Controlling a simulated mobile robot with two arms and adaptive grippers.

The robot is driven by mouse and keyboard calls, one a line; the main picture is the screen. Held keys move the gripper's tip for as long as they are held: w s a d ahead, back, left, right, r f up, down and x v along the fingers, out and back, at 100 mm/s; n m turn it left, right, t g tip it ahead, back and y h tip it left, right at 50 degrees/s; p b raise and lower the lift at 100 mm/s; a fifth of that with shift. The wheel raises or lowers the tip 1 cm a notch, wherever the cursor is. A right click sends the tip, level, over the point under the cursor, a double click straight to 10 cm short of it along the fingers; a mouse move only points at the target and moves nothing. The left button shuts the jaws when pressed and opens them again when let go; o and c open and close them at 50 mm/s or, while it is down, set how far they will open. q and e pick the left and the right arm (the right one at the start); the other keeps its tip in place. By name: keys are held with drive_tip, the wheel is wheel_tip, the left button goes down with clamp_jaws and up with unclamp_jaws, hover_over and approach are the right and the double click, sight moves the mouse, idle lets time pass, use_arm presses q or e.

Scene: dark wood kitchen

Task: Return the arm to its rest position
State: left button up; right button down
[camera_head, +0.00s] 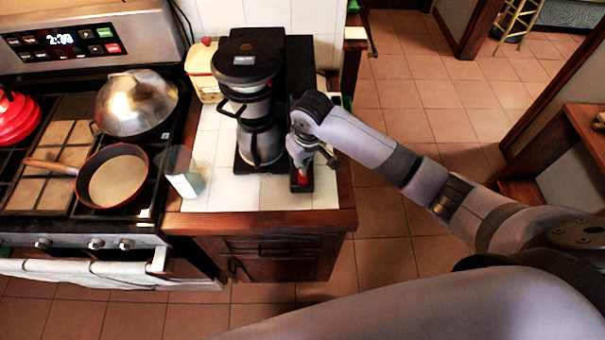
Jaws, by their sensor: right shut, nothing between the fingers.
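My right arm (375,147) reaches in from the right side of the head view, over the tiled counter. My right gripper (303,160) is at its end, shut and empty. It is above the counter, just right of the black coffee maker (250,62), over a small dark item with a red part (302,178). I cannot tell whether the gripper touches that item. The glass coffee pot (262,143) stands in the coffee maker. My left gripper is not in view.
The tiled counter (225,185) has a wooden edge and cabinet below. A clear glass (184,178) stands on its left part. The stove (50,215) at left holds a pan (118,178) and a domed metal lid (138,105). Open tiled floor (430,105) lies right of the counter.

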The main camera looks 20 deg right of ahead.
drive_tip(key=shift+r, duration=0.75)
